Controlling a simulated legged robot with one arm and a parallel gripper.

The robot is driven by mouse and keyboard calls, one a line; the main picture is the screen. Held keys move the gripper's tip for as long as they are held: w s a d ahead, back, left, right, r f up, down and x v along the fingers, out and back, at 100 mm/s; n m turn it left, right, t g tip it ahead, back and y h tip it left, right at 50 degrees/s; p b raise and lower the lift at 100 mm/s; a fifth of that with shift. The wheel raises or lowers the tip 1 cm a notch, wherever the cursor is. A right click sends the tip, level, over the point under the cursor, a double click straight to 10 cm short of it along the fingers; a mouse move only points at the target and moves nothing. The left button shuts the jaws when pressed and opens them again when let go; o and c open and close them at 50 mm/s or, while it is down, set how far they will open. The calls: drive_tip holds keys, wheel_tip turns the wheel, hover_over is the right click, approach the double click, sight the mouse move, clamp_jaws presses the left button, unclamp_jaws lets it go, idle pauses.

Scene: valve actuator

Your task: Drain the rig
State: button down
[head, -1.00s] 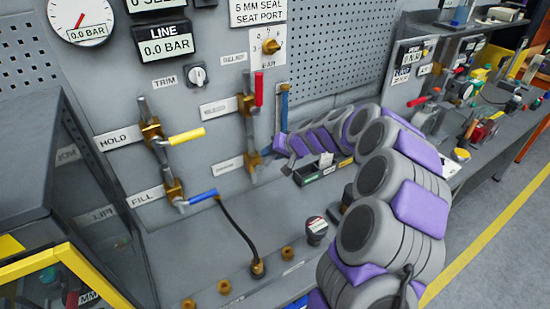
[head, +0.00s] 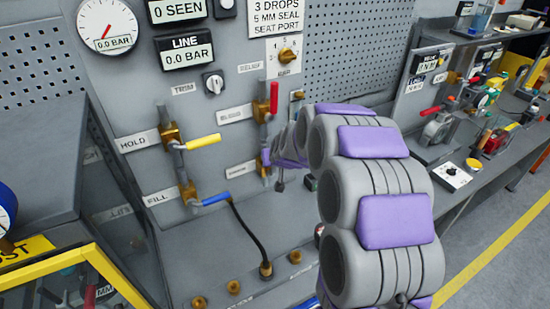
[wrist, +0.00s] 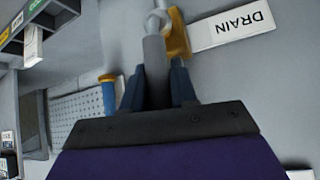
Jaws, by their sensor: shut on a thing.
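The drain valve (wrist: 178,38) is a brass body beside an upside-down DRAIN label (wrist: 232,24) in the wrist view. My gripper (wrist: 157,88) is shut on its grey lever (wrist: 155,60), with a dark jaw on each side. The part of the lever deep between the jaws is hidden. In the head view, the drain valve (head: 265,162) shows partly beside its label (head: 241,168), and my arm hides most of the gripper. The line display (head: 185,53) and the round gauge (head: 108,27) both read 0.0 BAR.
Left of the drain valve are the yellow hold lever (head: 203,142) and blue fill lever (head: 215,199), both pointing sideways. The red bleed lever (head: 274,98) stands upright above. A black hose (head: 250,235) hangs below the fill valve. A yellow-edged case (head: 75,262) stands front left.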

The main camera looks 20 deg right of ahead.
drive_tip(key=shift+s+a+f, duration=0.1)
drive_tip(key=shift+s+f, duration=0.1)
drive_tip(key=shift+f, duration=0.15)
drive_tip(key=c, duration=1.2)
unclamp_jaws()
drive_tip(key=shift+o, duration=1.1)
drive_tip(key=shift+w, duration=0.2)
drive_tip(key=shift+r, duration=0.2)
drive_tip(key=shift+s+r, duration=0.15)
drive_tip(key=shift+r, duration=0.1)
drive_tip(key=p+v, duration=0.2)
drive_tip(key=v, duration=1.4)
drive_tip(key=shift+s, duration=0.35)
drive_tip(key=shift+r, duration=0.15)
